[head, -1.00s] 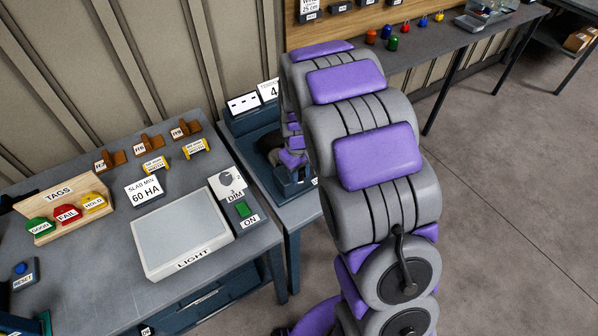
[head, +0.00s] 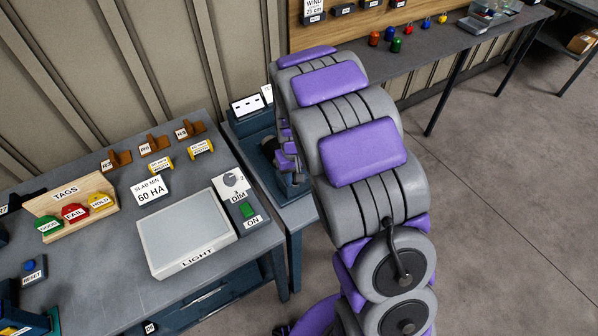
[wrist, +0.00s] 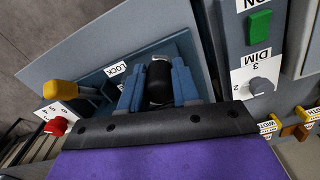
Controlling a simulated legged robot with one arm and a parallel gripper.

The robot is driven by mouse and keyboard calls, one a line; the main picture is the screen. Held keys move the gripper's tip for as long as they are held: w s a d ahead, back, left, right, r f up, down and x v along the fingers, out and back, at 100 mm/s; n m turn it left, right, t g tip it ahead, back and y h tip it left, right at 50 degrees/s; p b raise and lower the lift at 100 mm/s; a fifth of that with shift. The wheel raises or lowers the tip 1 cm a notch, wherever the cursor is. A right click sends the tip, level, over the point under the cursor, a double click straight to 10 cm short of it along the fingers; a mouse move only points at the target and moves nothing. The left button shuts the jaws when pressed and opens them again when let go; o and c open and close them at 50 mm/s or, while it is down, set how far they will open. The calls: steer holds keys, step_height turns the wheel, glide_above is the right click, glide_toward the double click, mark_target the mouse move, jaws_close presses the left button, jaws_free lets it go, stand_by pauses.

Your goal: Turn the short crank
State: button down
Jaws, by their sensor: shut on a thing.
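My gripper (wrist: 160,90) shows in the wrist view with two blue-grey fingers. They are closed on either side of a black cylindrical grip (wrist: 160,80), which seems to be the handle of the short crank. The crank's arm and pivot are hidden below the fingers and my dark wrist edge. In the head view my arm covers most of this machine, and only a small dark part (head: 267,147) shows beside my gripper.
A yellow handle (wrist: 62,89) by a LOCK label and a red knob (wrist: 56,126) are left of the grip in the wrist view. The bench with the light panel (head: 186,232), green switch (head: 246,212) and tag rack (head: 82,199) stands close to the left.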

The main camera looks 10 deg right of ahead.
steer(key=m+p, duration=0.1)
steer(key=m, duration=0.1)
steer(key=a+m+p, duration=0.1)
steer(key=w+a+m+p, duration=0.1)
steer(key=m, duration=0.1)
steer(key=shift+a+r+m, duration=0.1)
steer(key=shift+a+m, duration=0.1)
steer(key=shift+m, duration=0.1)
steer(key=shift+w+a+m+p, duration=0.3)
steer(key=shift+w+m+p, duration=0.2)
steer(key=shift+m, duration=0.55)
steer(key=shift+w+a+m+p, duration=0.35)
steer(key=shift+m+p, duration=0.3)
steer(key=shift+m, duration=0.45)
steer(key=shift+w+a+m+p, duration=0.25)
steer(key=shift+w+m+p, duration=0.25)
steer(key=shift+m, duration=0.55)
steer(key=c, duration=0.8)
jaws_free()
steer(key=shift+a, duration=0.1)
step_height(320, 180, up, 17)
steer(key=shift+r+p, duration=0.1)
steer(key=shift+p, duration=0.3)
